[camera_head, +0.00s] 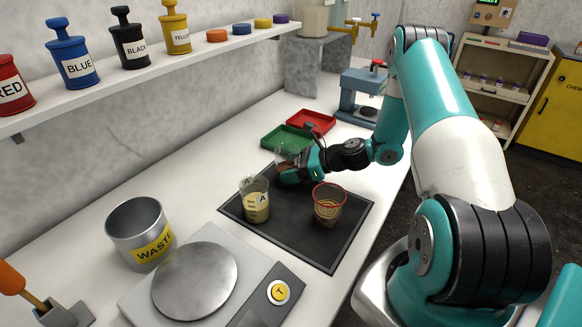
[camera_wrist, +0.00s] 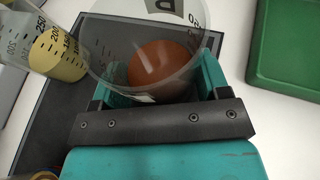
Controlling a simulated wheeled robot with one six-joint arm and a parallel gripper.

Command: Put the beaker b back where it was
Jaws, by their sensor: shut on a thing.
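My gripper (camera_head: 298,172) is shut on a clear beaker (camera_head: 284,155) with orange-red contents, at the far left corner of the black mat (camera_head: 290,237). In the wrist view the beaker (camera_wrist: 105,55) fills the space between the fingers (camera_wrist: 160,85), and its dark label is only partly seen; I take it for beaker b. I cannot tell whether its base touches the mat. Beaker A (camera_head: 256,203), with yellowish contents, stands upright on the mat's left side and shows in the wrist view (camera_wrist: 50,45). A red-rimmed beaker (camera_head: 328,207) with brownish contents stands on the right side.
A green tray (camera_head: 283,137) and a red tray (camera_head: 312,120) lie just beyond the gripper. A waste can (camera_head: 135,225) and a flat round-plated device (camera_head: 195,280) stand in front. A shelf with labelled bottles (camera_head: 75,62) runs along the wall. The mat's near part is bare.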

